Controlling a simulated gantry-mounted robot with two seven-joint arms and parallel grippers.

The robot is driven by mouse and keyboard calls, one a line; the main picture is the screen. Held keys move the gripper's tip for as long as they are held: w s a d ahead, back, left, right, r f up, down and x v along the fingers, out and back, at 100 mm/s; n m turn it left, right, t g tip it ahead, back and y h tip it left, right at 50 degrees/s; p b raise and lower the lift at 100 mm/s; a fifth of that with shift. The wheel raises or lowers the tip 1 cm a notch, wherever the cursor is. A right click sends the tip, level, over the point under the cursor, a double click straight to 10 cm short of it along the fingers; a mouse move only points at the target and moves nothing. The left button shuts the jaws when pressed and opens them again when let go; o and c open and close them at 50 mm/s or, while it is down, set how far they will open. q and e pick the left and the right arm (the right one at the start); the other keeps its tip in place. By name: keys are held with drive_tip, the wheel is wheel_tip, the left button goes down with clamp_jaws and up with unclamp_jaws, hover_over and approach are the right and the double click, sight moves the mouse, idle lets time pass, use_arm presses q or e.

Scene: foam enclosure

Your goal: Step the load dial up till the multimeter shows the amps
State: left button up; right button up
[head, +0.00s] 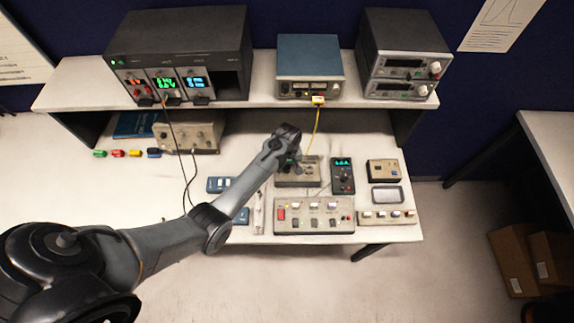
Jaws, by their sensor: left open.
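The multimeter (343,185) is a dark handheld unit with a small lit green display, lying on the bench right of centre. The display is too small to read. Left of it is a beige box (311,176), perhaps the one with the load dial; I cannot make the dial out. My left gripper (294,163) is over the left part of this box, pointing down, and hides part of it. It is open; I cannot tell whether it touches a knob. My right gripper is out of view.
A beige panel (313,226) with switches and lights lies in front. A shelf (262,99) behind carries a rack (180,45) with lit displays, a blue-topped instrument (309,55) and stacked units (402,60). A yellow cable (316,125) hangs down near my gripper.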

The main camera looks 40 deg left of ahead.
use_arm(q)
clamp_jaws()
idle(0.3)
drive_tip(key=shift+r+m+p, duration=0.15)
drive_tip(key=shift+m+p, duration=1.3)
drive_tip(key=shift+m, duration=0.45)
drive_tip(key=m+p, duration=0.1)
drive_tip(key=m, duration=0.2)
drive_tip(key=shift+m+p, duration=0.55)
drive_tip(key=shift+m, duration=0.45)
